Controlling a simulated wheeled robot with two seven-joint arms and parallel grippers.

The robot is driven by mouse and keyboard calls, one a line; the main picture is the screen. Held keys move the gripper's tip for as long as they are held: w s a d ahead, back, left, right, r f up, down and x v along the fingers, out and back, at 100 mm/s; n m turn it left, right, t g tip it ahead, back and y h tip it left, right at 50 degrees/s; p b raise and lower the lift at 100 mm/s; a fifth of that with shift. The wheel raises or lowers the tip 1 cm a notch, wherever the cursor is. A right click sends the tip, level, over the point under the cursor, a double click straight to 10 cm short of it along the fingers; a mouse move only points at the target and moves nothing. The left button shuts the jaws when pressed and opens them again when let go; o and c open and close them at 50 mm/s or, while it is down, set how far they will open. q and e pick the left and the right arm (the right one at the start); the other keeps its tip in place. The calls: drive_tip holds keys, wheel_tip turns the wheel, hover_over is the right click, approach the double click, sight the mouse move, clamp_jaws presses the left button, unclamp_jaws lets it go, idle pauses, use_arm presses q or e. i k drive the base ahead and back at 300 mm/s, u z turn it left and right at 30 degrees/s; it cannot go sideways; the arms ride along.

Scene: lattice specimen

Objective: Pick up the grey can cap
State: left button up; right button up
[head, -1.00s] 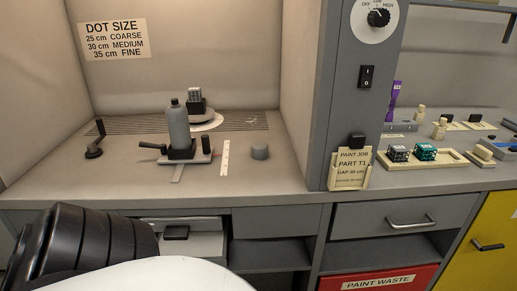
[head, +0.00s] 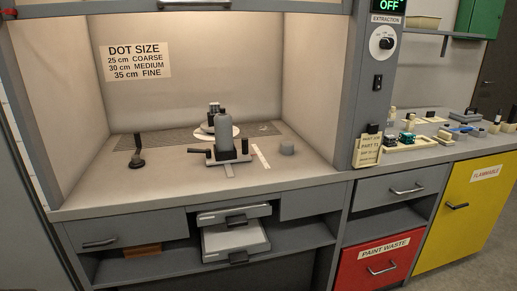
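The grey can cap (head: 287,147) is a short grey cylinder. It stands on the floor of the spray booth, to the right of the white ruler strip (head: 260,156), with clear surface around it. The grey spray can (head: 224,131) stands upright in a dark holder (head: 228,156) left of the strip. Neither of my grippers shows in the head view.
A black crank (head: 137,152) stands at the booth's left. The booth's right wall and a grey post with a paint job card (head: 367,150) stand right of the cap. Below, two drawer-like units (head: 235,239) stick out. A red paint waste bin (head: 380,262) is at lower right.

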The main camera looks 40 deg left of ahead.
sight(287, 148)
drive_tip(key=u, duration=1.75)
